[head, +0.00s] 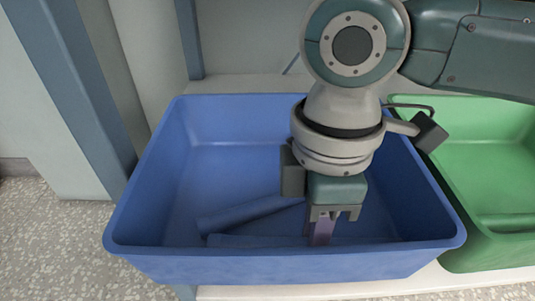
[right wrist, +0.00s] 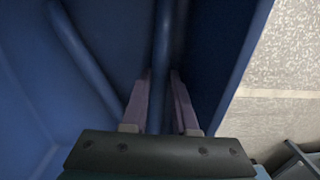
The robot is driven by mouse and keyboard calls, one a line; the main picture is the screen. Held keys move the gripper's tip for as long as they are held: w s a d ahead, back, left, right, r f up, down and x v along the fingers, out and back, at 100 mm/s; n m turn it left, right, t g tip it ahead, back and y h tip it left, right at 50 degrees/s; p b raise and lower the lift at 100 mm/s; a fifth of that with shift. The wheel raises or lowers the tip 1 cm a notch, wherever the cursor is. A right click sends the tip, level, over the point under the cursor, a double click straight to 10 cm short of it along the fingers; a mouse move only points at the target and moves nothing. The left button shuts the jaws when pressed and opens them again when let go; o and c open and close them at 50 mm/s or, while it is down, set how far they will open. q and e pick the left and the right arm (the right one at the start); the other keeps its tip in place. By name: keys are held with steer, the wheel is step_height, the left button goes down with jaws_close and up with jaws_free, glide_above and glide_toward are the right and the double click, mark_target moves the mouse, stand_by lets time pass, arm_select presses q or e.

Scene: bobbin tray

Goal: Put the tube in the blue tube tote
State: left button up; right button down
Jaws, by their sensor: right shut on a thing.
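The blue tube tote (head: 140,200) stands in the middle of the head view. My right gripper (head: 321,238) points down inside it, near its front wall. In the right wrist view its two fingers (right wrist: 160,95) are shut on a blue tube (right wrist: 161,60). In the head view this held tube seems to be the one (head: 255,241) low along the front wall, partly hidden by that wall. Whether it touches the floor of the tote is unclear. Another blue tube (head: 245,214) lies slantwise on the floor behind it; it also shows in the right wrist view (right wrist: 82,55).
A green tote (head: 490,252) stands close on the right, with a green tube (head: 508,222) in it. Blue-grey posts (head: 72,90) rise at the left and behind. My right arm covers the back right of the blue tote. Speckled floor shows at the left.

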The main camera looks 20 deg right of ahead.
steer(key=shift+f, duration=0.2)
arm_select(q)
steer(key=shift+f, duration=0.3)
arm_select(e)
steer(key=c, duration=1)
jaws_free()
steer(key=shift+f, duration=0.1)
arm_select(q)
steer(key=shift+a, duration=0.1)
